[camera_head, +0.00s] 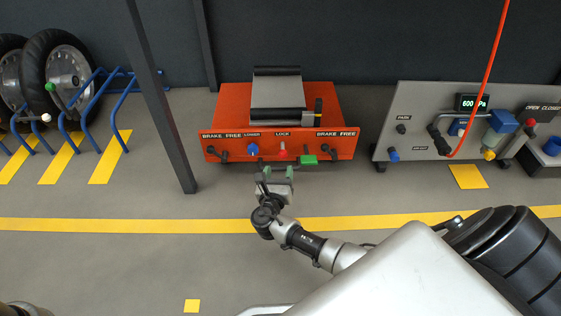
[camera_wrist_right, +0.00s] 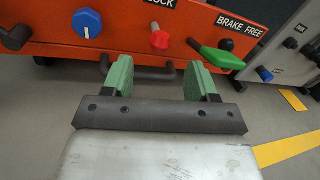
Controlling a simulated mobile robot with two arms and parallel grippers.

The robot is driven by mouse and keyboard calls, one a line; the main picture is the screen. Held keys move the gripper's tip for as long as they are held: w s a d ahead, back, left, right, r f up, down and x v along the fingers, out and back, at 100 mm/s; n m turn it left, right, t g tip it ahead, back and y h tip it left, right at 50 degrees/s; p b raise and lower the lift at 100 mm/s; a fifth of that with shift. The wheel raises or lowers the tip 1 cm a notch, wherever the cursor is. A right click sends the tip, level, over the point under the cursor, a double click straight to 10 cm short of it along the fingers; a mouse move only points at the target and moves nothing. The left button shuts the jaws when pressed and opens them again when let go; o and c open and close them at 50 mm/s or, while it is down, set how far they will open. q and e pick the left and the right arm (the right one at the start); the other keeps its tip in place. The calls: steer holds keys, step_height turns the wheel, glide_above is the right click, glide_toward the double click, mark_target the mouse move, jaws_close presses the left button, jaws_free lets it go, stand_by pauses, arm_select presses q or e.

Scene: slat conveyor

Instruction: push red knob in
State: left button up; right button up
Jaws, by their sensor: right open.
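The red knob (camera_head: 282,153) sits on the front of an orange panel (camera_head: 215,150), under the word LOCK. In the right wrist view the red knob (camera_wrist_right: 159,39) shows beyond the gap between my fingers, with its shaft above it. My right gripper (camera_head: 278,171) is in front of the panel and below the knob, apart from it. In the right wrist view its two green-padded fingers (camera_wrist_right: 160,78) are spread wide with nothing held between them. My left gripper is not in view.
A blue knob (camera_wrist_right: 87,22) is left of the red one, and a green handle (camera_wrist_right: 222,57) is right of it. A grey panel (camera_head: 415,110) stands to the right.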

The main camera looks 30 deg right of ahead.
mark_target(282, 158)
steer(key=b+x, duration=0.3)
steer(key=x, duration=0.4)
steer(key=shift+b, duration=0.3)
jaws_close()
